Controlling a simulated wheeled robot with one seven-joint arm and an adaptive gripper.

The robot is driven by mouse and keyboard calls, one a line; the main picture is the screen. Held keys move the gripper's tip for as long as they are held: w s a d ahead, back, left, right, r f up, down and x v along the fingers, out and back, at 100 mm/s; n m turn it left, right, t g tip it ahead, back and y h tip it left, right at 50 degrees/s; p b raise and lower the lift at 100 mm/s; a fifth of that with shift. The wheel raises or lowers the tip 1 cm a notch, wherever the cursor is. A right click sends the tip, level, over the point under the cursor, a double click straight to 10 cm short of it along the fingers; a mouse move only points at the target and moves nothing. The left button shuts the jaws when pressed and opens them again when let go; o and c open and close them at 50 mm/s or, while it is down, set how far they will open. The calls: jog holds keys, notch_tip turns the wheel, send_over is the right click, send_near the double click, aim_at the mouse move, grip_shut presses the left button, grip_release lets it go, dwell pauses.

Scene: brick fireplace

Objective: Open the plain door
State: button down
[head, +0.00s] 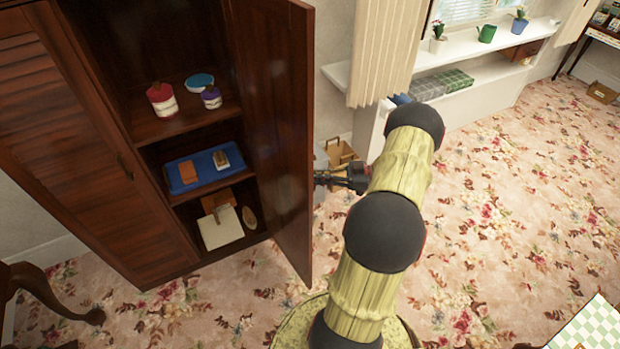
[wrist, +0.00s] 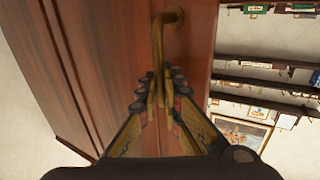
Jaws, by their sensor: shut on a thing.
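The plain door (head: 271,120) is a dark reddish-brown wooden panel on the right side of the cabinet. It stands wide open, swung out from the cabinet front, and its outer face shows in the wrist view (wrist: 110,60). A curved brass handle (wrist: 172,22) is on that face. My gripper (wrist: 160,92) is shut on the handle's lower part, with its fingers close together there. In the head view my gripper (head: 335,179) is at the door's right side, partly hidden by my arm, and the handle is hidden.
The open cabinet shows jars (head: 162,99), a blue tray (head: 197,168) and a white board (head: 221,228) on its shelves. A louvred door (head: 60,140) on the left is closed. A paper bag (head: 340,153) stands behind the door. Flowered carpet (head: 500,210) lies clear at the right.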

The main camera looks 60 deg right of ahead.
jog(key=shift+w+d+r, duration=0.1)
jog(key=shift+d+r, duration=0.1)
jog(key=shift+r, duration=0.25)
jog(key=c, duration=2)
grip_release()
jog(key=v, duration=1.1)
jog(key=shift+s+d+f, duration=0.15)
jog(key=shift+s+f, duration=0.2)
jog(key=shift+f, duration=0.05)
